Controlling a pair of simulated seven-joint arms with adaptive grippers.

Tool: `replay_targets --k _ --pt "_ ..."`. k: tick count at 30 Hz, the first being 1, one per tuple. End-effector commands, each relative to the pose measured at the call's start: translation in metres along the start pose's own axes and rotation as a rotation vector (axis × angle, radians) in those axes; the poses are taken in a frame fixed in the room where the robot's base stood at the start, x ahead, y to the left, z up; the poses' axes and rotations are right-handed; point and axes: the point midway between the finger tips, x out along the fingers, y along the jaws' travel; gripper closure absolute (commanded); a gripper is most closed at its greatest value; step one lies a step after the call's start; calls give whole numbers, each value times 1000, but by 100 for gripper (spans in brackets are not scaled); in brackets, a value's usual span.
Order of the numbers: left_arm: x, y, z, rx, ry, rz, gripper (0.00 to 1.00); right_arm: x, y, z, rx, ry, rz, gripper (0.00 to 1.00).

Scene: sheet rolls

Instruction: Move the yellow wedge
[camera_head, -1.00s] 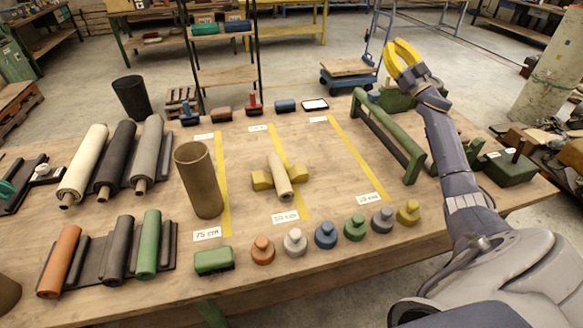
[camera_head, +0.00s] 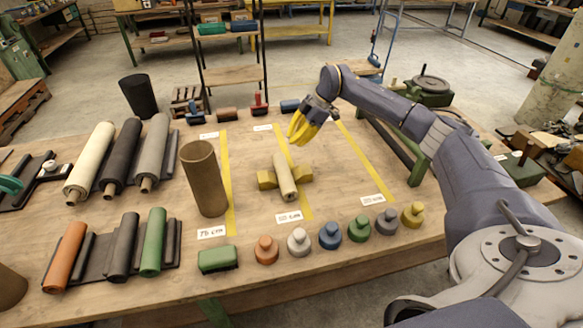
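Two yellow wedge-like blocks flank a short beige roll (camera_head: 285,178) on the table. The left yellow wedge (camera_head: 266,180) touches or nearly touches the roll. The right yellow wedge (camera_head: 303,173) sits on its other side, close to the middle yellow tape line. The roll hides their inner sides. My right gripper (camera_head: 298,138) is above the table, behind and slightly right of the roll. Its yellow fingers point down and look apart, with nothing seen between them. My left gripper is not in view.
A tall brown tube (camera_head: 204,180) stands left of the wedges. Several coloured knobbed weights (camera_head: 330,236) line the front, beside a green block (camera_head: 218,260). A green rail frame (camera_head: 385,140) stands to the right. Larger rolls lie at left. Bare tabletop surrounds the wedges.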

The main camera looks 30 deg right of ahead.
Motion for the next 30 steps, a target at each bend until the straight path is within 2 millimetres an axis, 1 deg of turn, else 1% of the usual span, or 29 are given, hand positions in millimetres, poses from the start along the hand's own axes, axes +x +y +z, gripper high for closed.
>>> replay_targets --k 3,6,11,14,24,30 --pt "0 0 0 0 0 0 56 3 -7 20 35 -111 -28 100" --pt "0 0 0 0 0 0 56 4 -11 31 56 -167 -40 100" --pt "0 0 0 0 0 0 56 11 -14 38 70 -200 -48 100" --pt "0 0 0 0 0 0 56 22 -15 41 69 -201 -49 100" --pt "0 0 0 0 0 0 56 71 -17 50 69 -197 -49 100" --pt "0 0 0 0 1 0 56 91 -18 54 69 -197 -47 100"
